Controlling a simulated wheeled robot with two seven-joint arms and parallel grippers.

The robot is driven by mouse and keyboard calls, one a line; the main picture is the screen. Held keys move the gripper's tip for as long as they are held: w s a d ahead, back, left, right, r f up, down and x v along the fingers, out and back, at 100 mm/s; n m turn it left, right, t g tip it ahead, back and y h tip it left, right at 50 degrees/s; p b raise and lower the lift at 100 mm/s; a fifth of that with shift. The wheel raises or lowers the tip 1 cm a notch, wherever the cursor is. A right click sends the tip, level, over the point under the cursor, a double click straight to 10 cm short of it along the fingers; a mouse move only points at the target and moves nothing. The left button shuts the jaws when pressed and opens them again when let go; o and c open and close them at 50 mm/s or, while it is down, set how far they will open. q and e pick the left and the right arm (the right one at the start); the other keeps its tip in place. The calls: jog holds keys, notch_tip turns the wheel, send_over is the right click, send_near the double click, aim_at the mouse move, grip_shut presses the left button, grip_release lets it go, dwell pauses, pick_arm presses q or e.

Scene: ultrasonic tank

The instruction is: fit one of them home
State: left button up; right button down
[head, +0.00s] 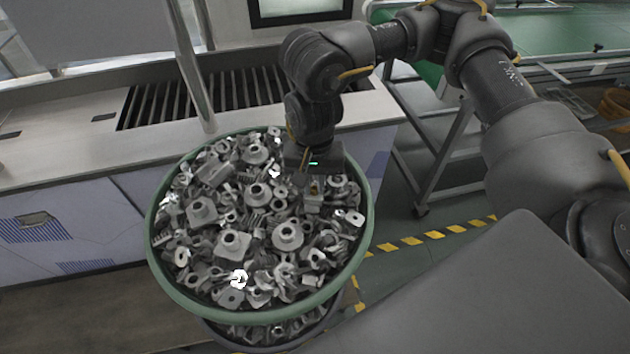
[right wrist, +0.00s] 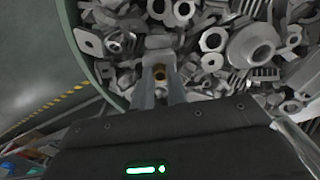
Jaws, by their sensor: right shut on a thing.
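A green round basin (head: 158,270) is heaped with grey metal parts of mixed shapes, among them flanged hubs, rings, square plates and finned pieces. My right gripper (head: 312,186) reaches down into the right side of the heap. It is shut on a grey metal part (head: 313,204) with a small brass-coloured piece between the fingers. In the right wrist view the fingers (right wrist: 160,80) close on this part (right wrist: 158,42) near the basin's edge. I cannot tell whether the part is clear of the heap. My left gripper is not in view.
Behind the basin is a pale counter (head: 90,170) with a slatted opening (head: 200,97) and an upright metal post (head: 190,65). A second filled basin (head: 275,335) sits underneath. Yellow-black floor tape (head: 430,235) and a metal frame (head: 440,160) lie to the right.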

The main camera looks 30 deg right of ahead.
aim_at(314, 188)
jog(key=c, duration=1.3)
grip_release()
notch_tip(314, 188, up, 11)
jog(key=shift+f+b, duration=0.15)
jog(key=shift+b, duration=0.5)
